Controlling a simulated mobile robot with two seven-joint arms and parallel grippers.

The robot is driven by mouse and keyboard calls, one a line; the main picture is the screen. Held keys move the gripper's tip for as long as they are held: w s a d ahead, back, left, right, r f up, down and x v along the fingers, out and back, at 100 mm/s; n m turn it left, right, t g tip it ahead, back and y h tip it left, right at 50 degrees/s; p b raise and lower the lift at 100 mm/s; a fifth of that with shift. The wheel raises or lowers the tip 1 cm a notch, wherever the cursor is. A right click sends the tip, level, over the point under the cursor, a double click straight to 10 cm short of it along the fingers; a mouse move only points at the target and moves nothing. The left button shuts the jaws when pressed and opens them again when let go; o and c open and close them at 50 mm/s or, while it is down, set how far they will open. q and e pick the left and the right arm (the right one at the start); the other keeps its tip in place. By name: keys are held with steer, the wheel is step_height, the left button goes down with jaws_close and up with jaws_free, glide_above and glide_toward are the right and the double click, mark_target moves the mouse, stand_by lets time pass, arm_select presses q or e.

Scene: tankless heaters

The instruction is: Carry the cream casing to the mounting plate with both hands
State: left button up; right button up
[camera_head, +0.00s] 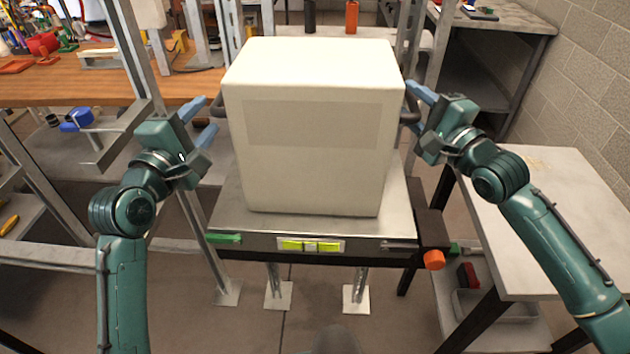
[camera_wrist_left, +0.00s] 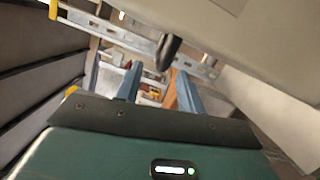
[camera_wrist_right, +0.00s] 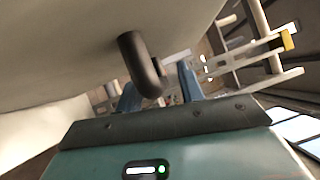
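The cream casing (camera_head: 318,130) stands upright on a metal-topped stand (camera_head: 310,226). It has a dark handle on each side. The left handle (camera_wrist_left: 168,52) shows ahead of my left gripper (camera_head: 202,121), roughly in line with the gap between its spread blue fingers. That gripper is open and empty, just left of the casing. The right handle (camera_wrist_right: 140,65) shows close to my right gripper (camera_head: 416,105), in front of the finger gap and nearer one finger. That gripper is open beside the casing's right side. I cannot make out the mounting plate; the casing hides what is behind it.
A wooden workbench (camera_head: 100,86) with tools is at the back left. A grey table (camera_head: 560,205) is on the right, by a block wall. Metal uprights (camera_head: 140,60) rise behind and left of the stand. An orange knob (camera_head: 434,260) juts from the stand's front right.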

steer(key=shift+s+d, duration=0.1)
steer(key=shift+s, duration=0.1)
arm_select(q)
steer(key=v, duration=0.4)
steer(key=shift+s, duration=0.25)
arm_select(e)
steer(key=v, duration=1.1)
steer(key=shift+s+d, duration=0.2)
steer(key=shift+s, duration=0.05)
